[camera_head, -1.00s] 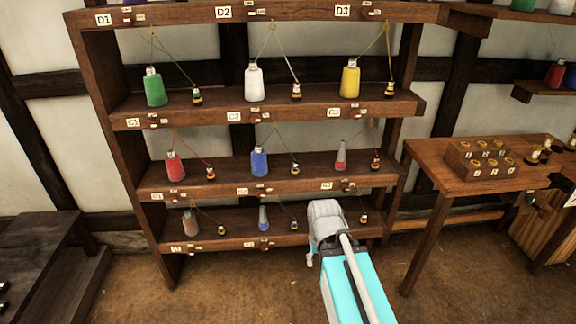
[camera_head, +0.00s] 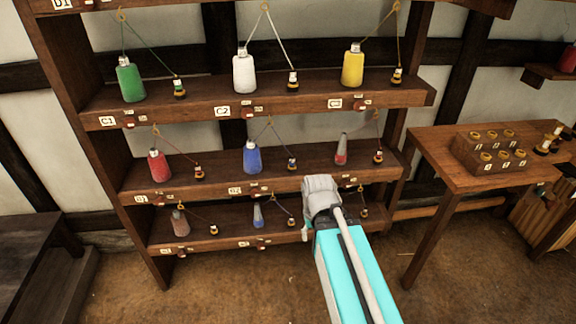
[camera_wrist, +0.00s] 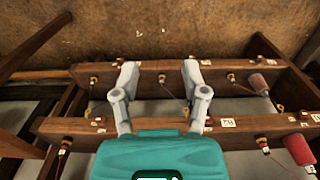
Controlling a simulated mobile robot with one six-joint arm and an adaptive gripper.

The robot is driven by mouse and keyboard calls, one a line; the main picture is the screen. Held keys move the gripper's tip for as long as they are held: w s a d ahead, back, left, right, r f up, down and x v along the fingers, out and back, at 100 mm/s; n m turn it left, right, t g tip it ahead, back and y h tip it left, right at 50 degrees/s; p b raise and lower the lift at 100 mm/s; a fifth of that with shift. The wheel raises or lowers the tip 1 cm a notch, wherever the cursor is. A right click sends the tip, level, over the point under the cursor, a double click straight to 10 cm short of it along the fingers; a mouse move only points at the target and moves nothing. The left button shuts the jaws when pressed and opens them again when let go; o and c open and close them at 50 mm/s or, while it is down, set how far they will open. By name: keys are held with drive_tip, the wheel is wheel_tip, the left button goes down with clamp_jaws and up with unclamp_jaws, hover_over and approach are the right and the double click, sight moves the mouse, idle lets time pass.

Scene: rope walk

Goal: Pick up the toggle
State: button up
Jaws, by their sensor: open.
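My gripper shows from behind in the head view (camera_head: 320,192), in front of the lower right part of the spool rack; its fingertips are hidden there. In the wrist view my gripper (camera_wrist: 160,72) is open and empty, its two fingers apart over the rack's shelf edges. A small red and white fitting (camera_wrist: 161,78) on a shelf edge shows between the fingers. I cannot tell which piece is the toggle. Small red fittings sit on the shelf fronts, one beside label C2 (camera_head: 247,112). Small black-and-yellow banded pieces stand on the shelves with cords, one beside the white spool (camera_head: 292,80).
The wooden rack (camera_head: 190,105) carries several coloured spools, including a green one (camera_head: 130,80) and a yellow one (camera_head: 352,66). A wooden table (camera_head: 450,150) with a block of numbered pieces (camera_head: 490,155) stands at right. Dark steps (camera_head: 40,250) are at left. Floor in front is clear.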

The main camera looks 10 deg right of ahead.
drive_tip(key=shift+d, duration=0.35)
drive_tip(key=shift+o, duration=1.2)
drive_tip(key=shift+w+f, duration=0.1)
drive_tip(key=shift+w, duration=0.05)
drive_tip(key=w+a+f+n+t+y+b, duration=0.3)
drive_tip(key=w+a+f+t+y+b, duration=0.15)
drive_tip(key=w+b, duration=0.35)
drive_tip(key=m+t+h+b, duration=0.1)
drive_tip(key=t+h+b, duration=0.1)
drive_tip(key=t+b, duration=1.3)
approach(293, 159)
drive_tip(key=s+r+g+b, duration=0.1)
drive_tip(key=s+g+b, duration=0.1)
drive_tip(key=s, duration=0.1)
drive_tip(key=shift+w+d+r, duration=0.15)
drive_tip(key=shift+d, duration=0.1)
drive_tip(key=shift+w, duration=0.1)
drive_tip(key=shift+w+a, duration=0.2)
drive_tip(key=shift+w, duration=1.2)
drive_tip(key=shift+w+a, duration=0.2)
drive_tip(key=shift+w, duration=1.2)
drive_tip(key=shift+w+a, duration=0.25)
drive_tip(key=shift+w, duration=1.15)
